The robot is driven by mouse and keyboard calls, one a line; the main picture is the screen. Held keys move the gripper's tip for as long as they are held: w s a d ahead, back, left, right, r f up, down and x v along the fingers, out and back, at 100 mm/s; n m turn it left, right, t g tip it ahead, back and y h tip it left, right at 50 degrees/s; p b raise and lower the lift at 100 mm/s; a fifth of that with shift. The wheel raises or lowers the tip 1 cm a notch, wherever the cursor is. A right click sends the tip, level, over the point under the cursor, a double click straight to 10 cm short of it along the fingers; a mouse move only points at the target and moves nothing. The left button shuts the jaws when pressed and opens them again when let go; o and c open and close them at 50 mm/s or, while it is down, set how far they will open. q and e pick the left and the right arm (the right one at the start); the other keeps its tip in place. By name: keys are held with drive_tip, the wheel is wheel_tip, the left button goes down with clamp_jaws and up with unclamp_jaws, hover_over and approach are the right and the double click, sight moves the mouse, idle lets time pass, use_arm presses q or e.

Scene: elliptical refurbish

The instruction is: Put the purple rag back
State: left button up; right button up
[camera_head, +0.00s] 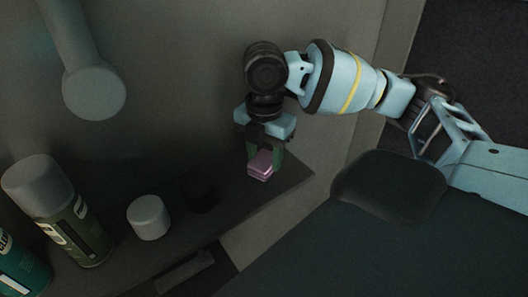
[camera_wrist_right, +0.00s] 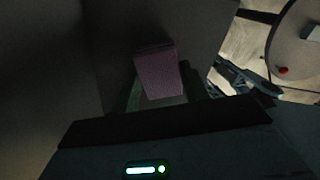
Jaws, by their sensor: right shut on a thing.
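The purple rag (camera_head: 260,165) is a small folded pinkish-purple block near the right end of a dark shelf. My right gripper (camera_head: 264,158) points down from above and is shut on it, with a finger on either side. In the right wrist view the purple rag (camera_wrist_right: 160,74) sits between the two dark green fingers of my right gripper (camera_wrist_right: 165,95). I cannot tell whether the rag's underside touches the shelf. My left gripper does not show in either view.
The shelf (camera_head: 225,205) also bears a grey-capped can (camera_head: 78,228), a teal can (camera_head: 18,266), a white cylinder (camera_head: 149,217) and a dark round thing (camera_head: 200,195). A pale cylinder (camera_head: 95,90) juts out at the upper left.

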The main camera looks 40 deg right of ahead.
sight(264, 159)
drive_tip(key=o, duration=0.7)
drive_tip(key=shift+f, duration=0.1)
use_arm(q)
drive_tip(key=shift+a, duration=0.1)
use_arm(e)
drive_tip(key=shift+o, duration=0.9)
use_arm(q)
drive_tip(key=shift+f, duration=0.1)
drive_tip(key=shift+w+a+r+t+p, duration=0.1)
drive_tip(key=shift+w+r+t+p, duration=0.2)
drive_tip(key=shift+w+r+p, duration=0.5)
use_arm(e)
wheel_tip(264, 159, up, 12)
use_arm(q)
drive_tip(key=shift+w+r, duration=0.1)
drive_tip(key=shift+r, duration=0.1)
